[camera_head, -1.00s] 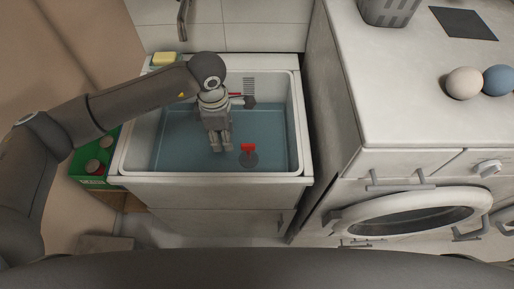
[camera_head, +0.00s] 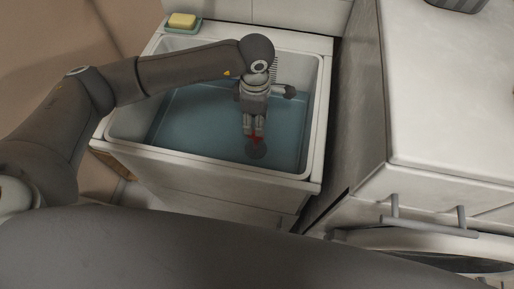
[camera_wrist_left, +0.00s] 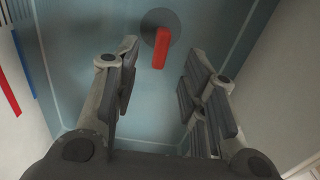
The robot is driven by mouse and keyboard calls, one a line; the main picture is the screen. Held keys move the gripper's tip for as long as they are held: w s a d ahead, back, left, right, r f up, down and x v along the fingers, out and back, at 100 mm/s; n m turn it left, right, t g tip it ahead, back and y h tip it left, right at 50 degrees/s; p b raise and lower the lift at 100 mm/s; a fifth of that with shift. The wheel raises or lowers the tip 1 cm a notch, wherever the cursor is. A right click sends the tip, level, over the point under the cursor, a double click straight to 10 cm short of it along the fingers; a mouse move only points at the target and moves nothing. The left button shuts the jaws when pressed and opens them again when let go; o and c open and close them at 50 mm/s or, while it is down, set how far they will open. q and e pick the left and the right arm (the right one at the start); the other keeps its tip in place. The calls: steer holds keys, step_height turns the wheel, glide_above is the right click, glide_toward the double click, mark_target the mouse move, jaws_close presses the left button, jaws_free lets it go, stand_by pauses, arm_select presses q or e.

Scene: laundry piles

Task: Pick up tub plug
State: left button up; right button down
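The tub plug (camera_head: 258,150) lies on the bottom of the white sink (camera_head: 315,120), under bluish water. It is a dark grey disc with a red upright handle. My left gripper (camera_head: 253,133) reaches down into the sink from the left arm, with its fingers just above and behind the red handle, hiding part of it. In the left wrist view my left gripper (camera_wrist_left: 161,75) is open, and the plug's red handle (camera_wrist_left: 160,52) shows in the gap near the fingertips. No finger visibly touches it. My right gripper is out of view.
The sink rim surrounds the gripper. A white washing machine or counter (camera_head: 450,110) stands to the right, with a narrow dark gap between.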

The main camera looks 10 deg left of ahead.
mark_target(256, 141)
arm_select(q)
steer(key=shift+f, duration=0.55)
step_height(256, 141, down, 4)
steer(key=shift+r+p, duration=0.15)
steer(key=shift+p, duration=0.2)
steer(key=shift+f+p, duration=0.7)
steer(key=shift+f, duration=2.45)
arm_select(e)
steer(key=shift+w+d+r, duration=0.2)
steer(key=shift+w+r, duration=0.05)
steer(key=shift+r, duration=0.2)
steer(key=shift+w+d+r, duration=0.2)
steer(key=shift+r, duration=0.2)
arm_select(q)
jaws_close()
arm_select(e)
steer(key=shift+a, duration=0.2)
